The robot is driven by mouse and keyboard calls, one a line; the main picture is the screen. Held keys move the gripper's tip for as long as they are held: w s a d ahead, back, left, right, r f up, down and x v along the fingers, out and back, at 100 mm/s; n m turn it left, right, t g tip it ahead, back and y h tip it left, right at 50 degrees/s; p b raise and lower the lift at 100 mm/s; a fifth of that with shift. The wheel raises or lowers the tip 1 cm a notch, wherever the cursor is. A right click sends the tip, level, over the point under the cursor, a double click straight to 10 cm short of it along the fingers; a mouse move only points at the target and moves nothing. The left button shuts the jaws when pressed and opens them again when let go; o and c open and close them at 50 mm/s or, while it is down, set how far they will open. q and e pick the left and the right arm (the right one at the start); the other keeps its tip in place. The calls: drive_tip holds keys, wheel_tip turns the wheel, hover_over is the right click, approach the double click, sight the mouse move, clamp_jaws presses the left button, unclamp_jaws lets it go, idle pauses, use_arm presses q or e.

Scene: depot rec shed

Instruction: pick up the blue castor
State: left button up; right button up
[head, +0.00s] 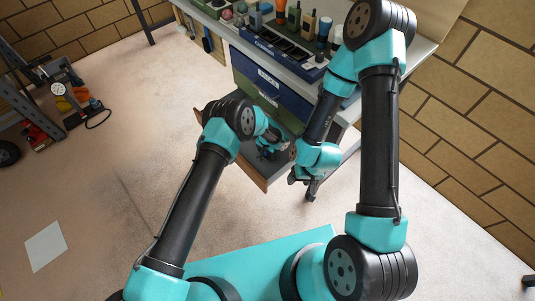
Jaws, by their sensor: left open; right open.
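I cannot make out a blue castor for certain. An open drawer (245,166) with a wooden front sticks out of the workbench, and my arms hide part of its inside. My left gripper (268,154) is small and dark, over or in this drawer, with its jaws open; I see nothing held in it. My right gripper (306,186) is open, lower and to the right, beside the drawer's right side, and looks empty.
The workbench top (424,48) carries a blue tray (262,47) and several bottles and small items. Blue drawer fronts (270,80) sit under it. The floor between is clear.

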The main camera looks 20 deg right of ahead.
use_arm(q)
drive_tip(key=shift+c, duration=0.3)
drive_tip(key=c, duration=1)
wheel_tip(320, 180, up, 10)
idle(0.3)
idle(0.4)
